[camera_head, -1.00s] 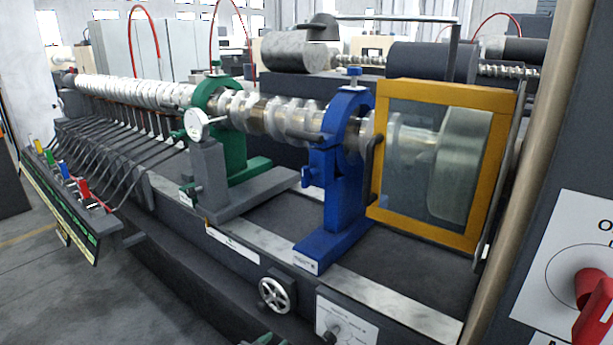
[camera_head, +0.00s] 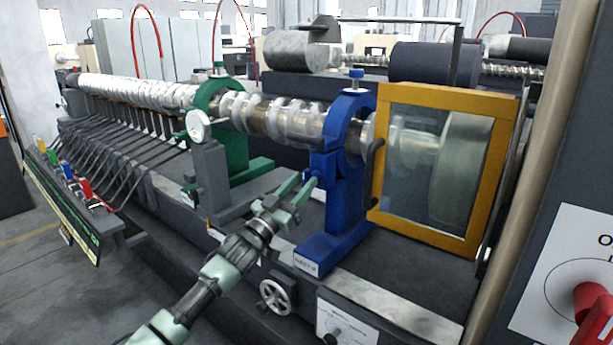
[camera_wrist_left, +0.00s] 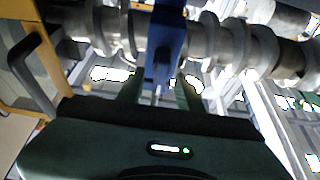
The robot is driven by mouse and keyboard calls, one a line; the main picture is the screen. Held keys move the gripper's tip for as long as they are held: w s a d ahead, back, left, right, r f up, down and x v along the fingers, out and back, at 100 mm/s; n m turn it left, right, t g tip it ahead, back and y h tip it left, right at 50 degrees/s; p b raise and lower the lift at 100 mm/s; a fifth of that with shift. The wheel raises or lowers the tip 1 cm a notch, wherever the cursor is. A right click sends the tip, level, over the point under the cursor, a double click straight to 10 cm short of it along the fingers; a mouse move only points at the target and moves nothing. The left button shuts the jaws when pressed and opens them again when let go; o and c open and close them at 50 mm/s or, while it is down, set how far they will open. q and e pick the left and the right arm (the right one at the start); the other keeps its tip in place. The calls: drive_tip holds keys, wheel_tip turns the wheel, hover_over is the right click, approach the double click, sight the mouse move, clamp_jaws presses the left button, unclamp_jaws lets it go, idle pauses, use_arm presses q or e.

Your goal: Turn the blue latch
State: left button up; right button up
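The blue steady rest (camera_head: 345,195) stands upright around the crankshaft, its foot on the machine bed. The blue latch (camera_head: 313,179) sticks out from its left side, small and partly covered by my fingers. My left gripper (camera_head: 303,187) reaches up from below with its two green fingers at the latch. In the left wrist view the fingers (camera_wrist_left: 160,90) are spread apart, with the blue post (camera_wrist_left: 167,45) and a small part of the latch between them. I cannot tell whether the fingers touch it. My right gripper is in neither current view.
A yellow-framed guard window (camera_head: 440,165) with a dark handle stands just right of the blue rest. A green rest (camera_head: 233,130) with a grey dial stand is to the left. A handwheel (camera_head: 276,297) sits below, and a red knob panel (camera_head: 575,270) is at far right.

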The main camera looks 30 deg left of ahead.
use_arm(q)
drive_tip(key=shift+x, duration=1.15)
drive_tip(key=shift+f, duration=0.1)
clamp_jaws()
